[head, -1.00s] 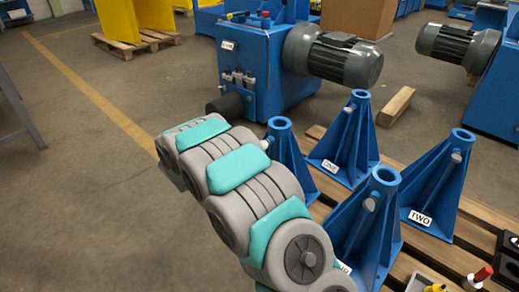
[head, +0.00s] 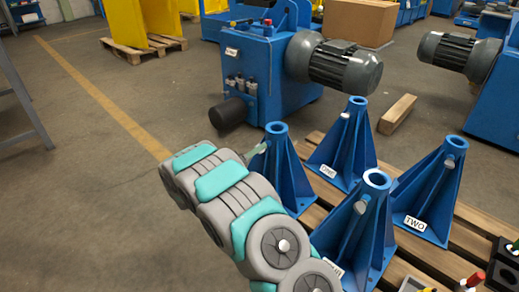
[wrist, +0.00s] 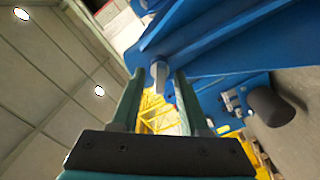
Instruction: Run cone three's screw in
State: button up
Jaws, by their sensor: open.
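A blue cone stand (head: 283,172) is at the left of the group on the pallet, its label hidden behind my arm. My gripper (head: 252,154) is at its left side, mostly behind my arm in the head view. In the wrist view my gripper (wrist: 159,73) is open, with a finger on each side of a grey screw (wrist: 158,74) on a blue stand (wrist: 225,40). I cannot tell whether the fingers touch the screw. Cones labelled ONE (head: 343,150) and TWO (head: 430,200) stand to the right. A front cone (head: 355,235) has a partly hidden label.
A blue machine (head: 262,75) with a grey motor (head: 335,65) and a dark cylinder (head: 228,113) stands behind the left cone. The wooden pallet (head: 465,232) carries the cones closely spaced. A wooden block (head: 397,114) lies on the floor.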

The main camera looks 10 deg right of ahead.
jog(key=shift+w+d, duration=0.4)
jog(key=shift+d, duration=0.05)
jog(key=shift+c, duration=0.3)
grip_shut()
